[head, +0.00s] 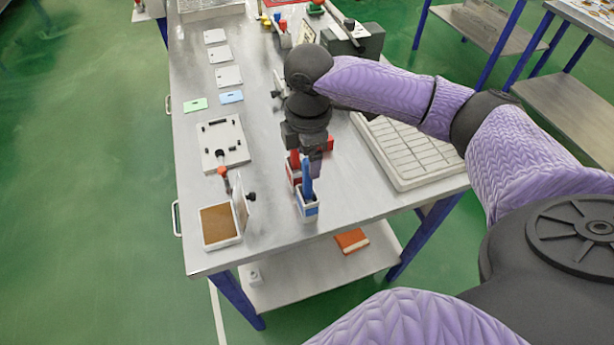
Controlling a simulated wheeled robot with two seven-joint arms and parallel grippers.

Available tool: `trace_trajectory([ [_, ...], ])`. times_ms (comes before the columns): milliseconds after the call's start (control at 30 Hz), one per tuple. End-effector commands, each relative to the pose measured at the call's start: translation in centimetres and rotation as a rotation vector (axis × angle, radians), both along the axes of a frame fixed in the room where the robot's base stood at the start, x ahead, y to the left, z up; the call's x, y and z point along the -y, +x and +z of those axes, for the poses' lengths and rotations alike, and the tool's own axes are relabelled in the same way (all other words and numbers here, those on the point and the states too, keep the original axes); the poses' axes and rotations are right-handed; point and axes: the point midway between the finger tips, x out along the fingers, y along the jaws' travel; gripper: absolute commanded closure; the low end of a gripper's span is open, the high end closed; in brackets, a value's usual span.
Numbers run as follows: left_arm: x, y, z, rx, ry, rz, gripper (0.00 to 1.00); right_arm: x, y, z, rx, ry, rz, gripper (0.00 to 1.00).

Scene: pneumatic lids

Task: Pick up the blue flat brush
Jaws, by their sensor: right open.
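The blue flat brush (307,178) stands upright in a white holder with a blue front (308,209) near the front of the metal table. My right gripper (308,158) points down just above and behind the brush. It is open, but its fingertips are small and partly hidden, so I cannot tell whether they touch the brush. A second holder with red on it (293,174) stands just behind the blue one, partly covered by my gripper. My left gripper is not in view.
A white compartment tray (411,152) lies to the right. A square white plate fixture (222,143) and a shallow tray with a brown surface (217,225) lie to the left. Flat plates line the left side. The tabletop (270,235) in front is clear.

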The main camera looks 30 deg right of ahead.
Motion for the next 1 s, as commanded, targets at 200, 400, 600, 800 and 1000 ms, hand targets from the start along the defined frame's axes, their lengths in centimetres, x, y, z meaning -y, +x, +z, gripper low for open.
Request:
trace_trajectory([
  [200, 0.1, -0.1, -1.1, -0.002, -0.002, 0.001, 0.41, -0.2, -0.1, -4.1, 0.0, -0.001, 0.001, 0.26],
  [400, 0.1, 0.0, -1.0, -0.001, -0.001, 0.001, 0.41, -0.2, -0.1, -4.3, 0.002, 0.0, 0.002, 0.26],
  [600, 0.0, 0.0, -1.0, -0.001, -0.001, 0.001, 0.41, -0.2, -0.1, -4.2, 0.002, 0.0, 0.001, 0.6],
  [800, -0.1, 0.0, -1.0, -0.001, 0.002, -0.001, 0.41, -0.2, -0.1, -4.2, 0.002, 0.0, 0.001, 1.0],
  [1000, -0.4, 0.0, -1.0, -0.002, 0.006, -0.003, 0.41, -0.2, -0.1, -4.2, 0.002, 0.0, 0.001, 1.0],
])
